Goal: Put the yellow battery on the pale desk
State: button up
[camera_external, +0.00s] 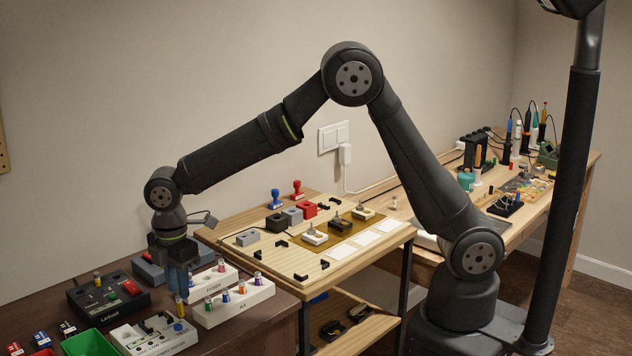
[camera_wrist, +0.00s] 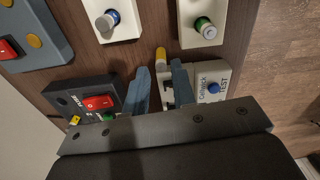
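The yellow battery (camera_external: 180,307) stands upright on the dark brown table at the lower left, directly below my gripper (camera_external: 179,284). In the wrist view the yellow battery (camera_wrist: 160,55) shows just past the fingertips, in line with the gap between them. My gripper (camera_wrist: 160,70) points down with its two blue-grey fingers apart, and clear space shows on both sides of the battery. I cannot tell how far the fingertips are above it. The pale desk (camera_external: 258,264) is the light wooden table right of the dark one, with a tan mat on it.
White battery holders (camera_external: 235,302) with several batteries stand right of my gripper. A black device (camera_external: 110,296), a white tester (camera_external: 152,336) and a green bin (camera_external: 90,343) are close by. The desk carries small blocks, stamps and black brackets; bare wood shows at its front left.

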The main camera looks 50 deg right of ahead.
aim_at(179, 299)
notch_tip(179, 299, down, 4)
jog(key=shift+a+f, duration=0.15)
grip_shut()
jog(key=shift+r, duration=0.75)
notch_tip(179, 299, up, 3)
jog(key=shift+f, duration=0.1)
jog(key=w+d+r, duration=0.2)
jog(key=d+r, duration=0.4)
jog(key=d, duration=0.5)
jog(key=shift+w+d+r, duration=0.2)
jog(key=shift+w+r, duration=0.15)
